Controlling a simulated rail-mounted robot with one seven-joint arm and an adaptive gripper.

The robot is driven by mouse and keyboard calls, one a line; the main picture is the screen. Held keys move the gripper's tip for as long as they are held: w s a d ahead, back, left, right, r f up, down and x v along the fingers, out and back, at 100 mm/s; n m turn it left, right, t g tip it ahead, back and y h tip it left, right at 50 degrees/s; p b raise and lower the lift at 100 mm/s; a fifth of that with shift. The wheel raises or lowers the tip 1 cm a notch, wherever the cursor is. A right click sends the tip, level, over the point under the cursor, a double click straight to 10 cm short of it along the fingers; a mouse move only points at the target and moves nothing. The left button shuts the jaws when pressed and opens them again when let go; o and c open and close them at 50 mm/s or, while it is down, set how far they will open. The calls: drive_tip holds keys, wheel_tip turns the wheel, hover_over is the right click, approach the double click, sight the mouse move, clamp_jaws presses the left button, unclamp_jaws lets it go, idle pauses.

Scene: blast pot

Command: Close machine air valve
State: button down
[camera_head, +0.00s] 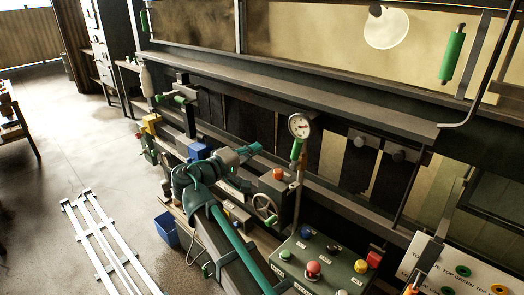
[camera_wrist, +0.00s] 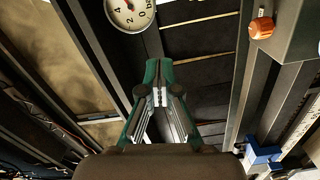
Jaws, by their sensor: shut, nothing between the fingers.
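My gripper (camera_head: 253,149) is teal, shut and empty, and points right toward the post with the gauge. It also shows shut in the middle of the wrist view (camera_wrist: 157,72). A round pressure gauge (camera_head: 299,126) tops that post, with a green handle (camera_head: 296,150) just under it. The fingertips are apart from the handle, to its left. The gauge face shows partly at the top of the wrist view (camera_wrist: 130,11); the green handle is not visible there. No readable label shows which handle is the machine air valve.
A handwheel (camera_head: 265,207) and a box with an orange-red knob (camera_head: 278,174) are near my arm. A button panel (camera_head: 318,268) stands in front right. A long ledge (camera_head: 290,83) runs above. A blue bin (camera_head: 167,229) and white rails (camera_head: 100,243) are on the floor.

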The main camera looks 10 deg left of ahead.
sight(297, 154)
drive_tip(key=w+d+p, duration=0.3)
drive_tip(key=w+d, duration=0.2)
drive_tip(key=d, duration=0.3)
drive_tip(key=shift+d+f+p, duration=0.3)
drive_tip(key=shift+f+p, duration=0.05)
drive_tip(key=shift+f, duration=0.1)
drive_tip(key=shift+d+f+b, duration=0.1)
drive_tip(key=shift+b, duration=0.35)
